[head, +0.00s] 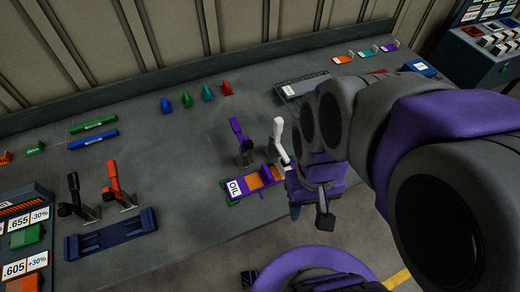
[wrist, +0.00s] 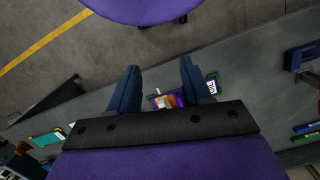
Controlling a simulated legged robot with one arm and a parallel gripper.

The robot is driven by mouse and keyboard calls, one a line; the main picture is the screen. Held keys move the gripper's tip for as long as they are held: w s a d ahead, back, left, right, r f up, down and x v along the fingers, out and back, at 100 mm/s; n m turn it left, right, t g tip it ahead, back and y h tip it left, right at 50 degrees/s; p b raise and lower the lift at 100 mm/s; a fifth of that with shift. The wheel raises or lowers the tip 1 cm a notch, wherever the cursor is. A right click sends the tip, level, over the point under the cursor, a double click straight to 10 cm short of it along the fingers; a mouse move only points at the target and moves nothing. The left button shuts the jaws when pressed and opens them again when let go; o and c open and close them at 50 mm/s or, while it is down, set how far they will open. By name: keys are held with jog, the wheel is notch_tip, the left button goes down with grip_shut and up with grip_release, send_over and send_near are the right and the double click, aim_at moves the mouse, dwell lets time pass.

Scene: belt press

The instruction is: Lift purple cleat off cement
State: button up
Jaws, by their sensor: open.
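A purple tray (head: 232,200) with a white OIL label lies near the bench's front edge. A small purple piece (head: 266,174) stands across an orange patch (head: 254,182) in it. This looks like the purple cleat on cement, but I cannot be sure. My gripper (head: 310,213) hangs to the right of the tray, past the front edge in the picture. In the wrist view its two blue fingers (wrist: 160,66) are apart with nothing held. The orange and purple parts show small beyond the dark palm bar, which hides part of them.
A purple lever (head: 238,135) and a white lever (head: 278,138) stand just behind the tray. Black and orange levers (head: 115,185) and a dark blue holder (head: 110,233) are at the left. Several colored wedges (head: 187,99) stand farther back. Bare bench lies left of the tray.

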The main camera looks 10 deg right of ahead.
jog(key=w+d+f+n, duration=0.1)
jog(key=w+f, duration=0.3)
jog(key=w, duration=1.1)
jog(key=n+t+p, duration=0.1)
jog(key=n, duration=0.1)
send_over(267, 171)
notch_tip(267, 171, down, 6)
jog(key=r, duration=0.1)
jog(key=f, duration=0.4)
jog(key=f+b, duration=0.1)
jog(key=f, duration=0.3)
jog(key=a+f+b, duration=0.1)
jog(key=f, duration=0.3)
jog(key=shift+w+f, duration=0.2)
jog(key=shift+w, duration=0.05)
jog(key=shift+d+f+t, duration=0.25)
jog(key=shift+d+t, duration=0.05)
jog(key=shift+d, duration=0.15)
notch_tip(267, 171, down, 5)
jog(key=shift+s+d+r+b, duration=0.1)
jog(key=shift+s+b, duration=0.05)
jog(key=shift+b, duration=0.5)
jog(key=shift+a, duration=0.35)
jog(key=shift+d, duration=0.4)
jog(key=c, duration=0.5)
grip_shut()
